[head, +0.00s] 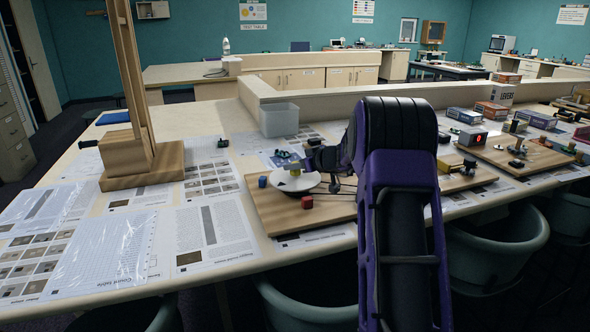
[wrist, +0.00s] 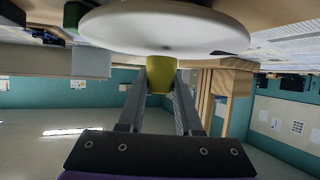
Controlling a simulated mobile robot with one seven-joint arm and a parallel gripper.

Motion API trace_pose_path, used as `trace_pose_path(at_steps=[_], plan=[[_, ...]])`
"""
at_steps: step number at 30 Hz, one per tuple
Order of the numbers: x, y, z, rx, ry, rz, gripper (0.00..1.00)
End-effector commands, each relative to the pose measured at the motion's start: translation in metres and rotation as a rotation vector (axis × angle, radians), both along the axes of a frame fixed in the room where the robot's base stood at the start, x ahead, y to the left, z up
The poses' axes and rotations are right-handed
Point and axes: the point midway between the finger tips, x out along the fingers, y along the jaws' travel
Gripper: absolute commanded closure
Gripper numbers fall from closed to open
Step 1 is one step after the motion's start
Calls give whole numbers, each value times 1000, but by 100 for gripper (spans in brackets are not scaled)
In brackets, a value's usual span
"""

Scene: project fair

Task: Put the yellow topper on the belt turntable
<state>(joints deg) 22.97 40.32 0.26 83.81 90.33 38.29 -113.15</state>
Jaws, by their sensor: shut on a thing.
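The belt turntable (head: 287,187) is a white round disc on a wooden board (head: 270,215). The disc (wrist: 110,24) also fills the top of the wrist view, which looks upside down. My gripper (head: 302,165) is over the disc in the head view. In the wrist view my gripper (wrist: 160,82) has its two fingers shut on the yellow topper (wrist: 161,78). The topper (head: 292,167) shows small and partly hidden by the gripper in the head view. It is at the disc's surface or just above it; I cannot tell if they touch.
A blue cube (head: 262,181) and a red cube (head: 307,202) are on the board near the disc. A clear bin (head: 279,120) stands behind. A tall wooden stand (head: 140,160) is at left among paper sheets. Other boards and boxes (head: 465,115) crowd the right.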

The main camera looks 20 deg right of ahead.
Motion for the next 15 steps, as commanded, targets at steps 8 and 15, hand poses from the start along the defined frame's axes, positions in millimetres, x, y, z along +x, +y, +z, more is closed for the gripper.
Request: trace_pose_path(at_steps=[8,15], plan=[[0,0,-9,-1,-1,0,100],[0,0,-12,-1,-2,0,100]])
